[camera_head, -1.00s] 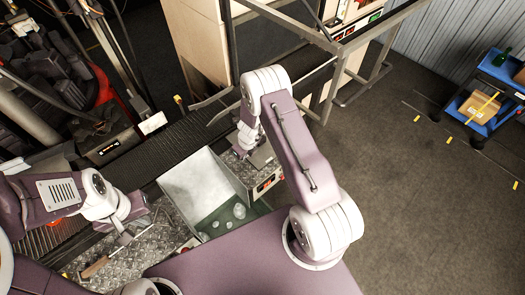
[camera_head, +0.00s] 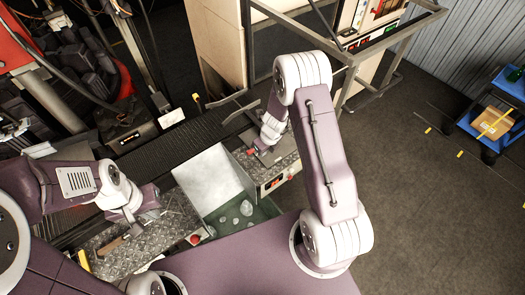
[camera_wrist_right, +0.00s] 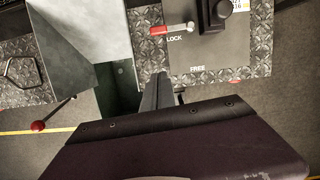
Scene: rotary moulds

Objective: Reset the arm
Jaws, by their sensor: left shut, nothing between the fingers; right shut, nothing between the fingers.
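My left gripper (camera_head: 150,218) is shut and empty above the diamond-plate surface (camera_head: 180,215), left of the grey-white bin. My right gripper (camera_head: 257,150) is partly hidden by its own arm in the head view, near the plate right of the bin. In the right wrist view its dark fingers (camera_wrist_right: 160,92) are together with nothing between them. They are beside a grey panel (camera_wrist_right: 205,55) marked LOCK and FREE, which carries a red-handled lever (camera_wrist_right: 172,29) and a black knob (camera_wrist_right: 215,12).
The bin (camera_head: 208,178) has several clear lumps (camera_head: 243,208) in its green lower part. A wooden-handled tool (camera_head: 110,246) lies on the plate at left. A dark conveyor (camera_head: 175,143) runs behind. A metal frame (camera_head: 385,75) stands behind my right arm. A blue cart (camera_head: 490,115) stands far right.

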